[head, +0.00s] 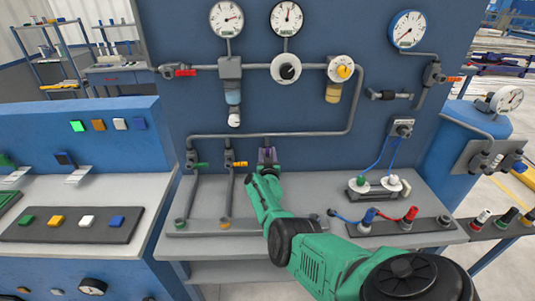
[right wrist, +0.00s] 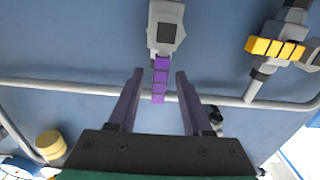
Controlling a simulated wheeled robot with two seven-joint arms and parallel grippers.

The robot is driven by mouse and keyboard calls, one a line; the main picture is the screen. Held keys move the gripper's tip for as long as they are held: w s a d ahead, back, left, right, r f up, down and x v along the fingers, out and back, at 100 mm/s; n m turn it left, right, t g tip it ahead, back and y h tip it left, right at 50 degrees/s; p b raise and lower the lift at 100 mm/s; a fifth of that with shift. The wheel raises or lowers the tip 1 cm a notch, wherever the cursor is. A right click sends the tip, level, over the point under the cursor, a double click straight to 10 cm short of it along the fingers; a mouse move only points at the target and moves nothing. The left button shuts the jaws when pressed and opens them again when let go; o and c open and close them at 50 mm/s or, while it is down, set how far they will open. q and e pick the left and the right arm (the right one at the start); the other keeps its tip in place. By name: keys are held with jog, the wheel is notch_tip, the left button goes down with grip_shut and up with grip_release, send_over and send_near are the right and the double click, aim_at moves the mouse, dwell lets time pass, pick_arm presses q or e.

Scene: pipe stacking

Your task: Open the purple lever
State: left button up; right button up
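The purple lever (right wrist: 160,80) hangs from a grey valve body (right wrist: 166,26) in the right wrist view. It lines up with the gap between the two dark purple fingers of my right gripper (right wrist: 159,73). The fingers are open, with space on both sides of the lever and no visible contact. How deep the lever sits between them is unclear. In the head view, my right gripper (head: 266,158) is at the lower pipe row on the blue panel and largely hides the purple lever and its valve. My left gripper is out of view.
A yellow lever (head: 238,164) and a green lever (head: 201,165) are on pipes left of my right gripper. The yellow lever (right wrist: 275,48) also shows in the right wrist view. Gauges and a horizontal pipe (head: 290,135) are above. A grey bench (head: 330,192) is below.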

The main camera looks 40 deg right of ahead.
jog(key=shift+f, duration=0.1)
jog(key=p+v, duration=0.9)
jog(key=v, duration=0.5)
jog(key=shift+s+a, duration=0.2)
jog(key=shift+w, duration=0.1)
